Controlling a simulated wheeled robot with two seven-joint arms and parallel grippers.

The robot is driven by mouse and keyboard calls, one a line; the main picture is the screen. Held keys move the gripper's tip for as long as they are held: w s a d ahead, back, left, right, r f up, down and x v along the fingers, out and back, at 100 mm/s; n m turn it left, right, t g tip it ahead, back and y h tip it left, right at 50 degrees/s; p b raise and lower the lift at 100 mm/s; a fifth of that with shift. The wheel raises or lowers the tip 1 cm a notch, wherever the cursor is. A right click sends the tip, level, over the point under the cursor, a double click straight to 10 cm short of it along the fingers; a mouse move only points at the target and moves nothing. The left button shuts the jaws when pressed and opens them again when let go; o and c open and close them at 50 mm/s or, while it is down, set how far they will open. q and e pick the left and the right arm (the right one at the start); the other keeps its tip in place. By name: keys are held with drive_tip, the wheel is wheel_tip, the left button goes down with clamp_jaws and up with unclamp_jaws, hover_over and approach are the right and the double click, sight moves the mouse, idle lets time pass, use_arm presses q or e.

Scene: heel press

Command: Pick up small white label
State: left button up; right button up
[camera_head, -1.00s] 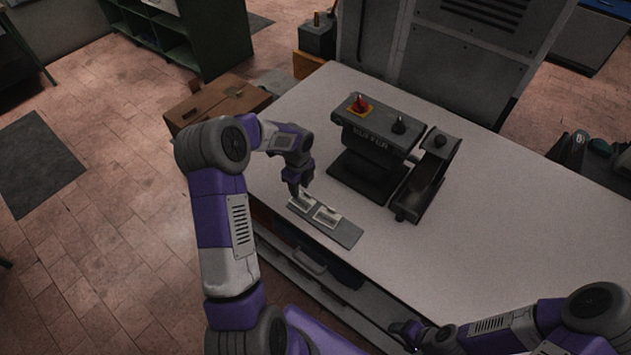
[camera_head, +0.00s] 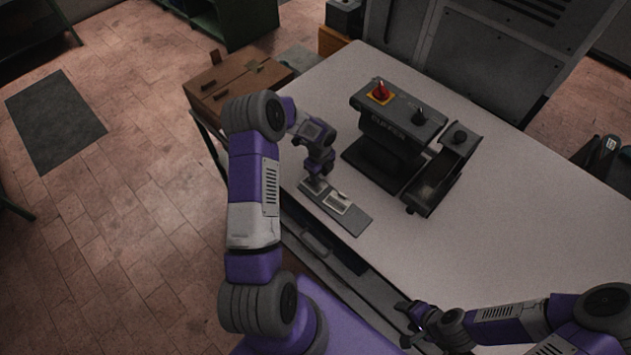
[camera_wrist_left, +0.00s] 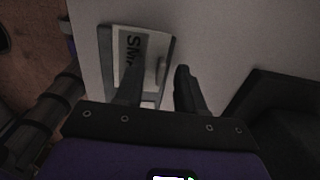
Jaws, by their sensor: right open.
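A small white label (camera_head: 337,203) with dark print lies on a narrow grey plate (camera_head: 356,219) near the table's front left edge. In the left wrist view, a white label with large dark letters (camera_wrist_left: 133,45) lies on the plate, partly behind one finger. My left gripper (camera_head: 315,183) is over the plate's far left end and hides what lies there. In the left wrist view its fingers (camera_wrist_left: 158,75) are apart, with a small grey upright piece seen between them. My right gripper (camera_head: 411,322) is open and empty near the table's front edge, at the lower right.
A dark press (camera_head: 395,125) with a red knob stands behind the plate, with a dark tray-like unit (camera_head: 438,172) to its right. A brown wooden box (camera_head: 235,87) stands beyond the table's left edge. The right part of the white table (camera_head: 530,220) is clear.

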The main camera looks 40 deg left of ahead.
use_arm(q)
clamp_jaws()
drive_tip(key=shift+r, duration=0.1)
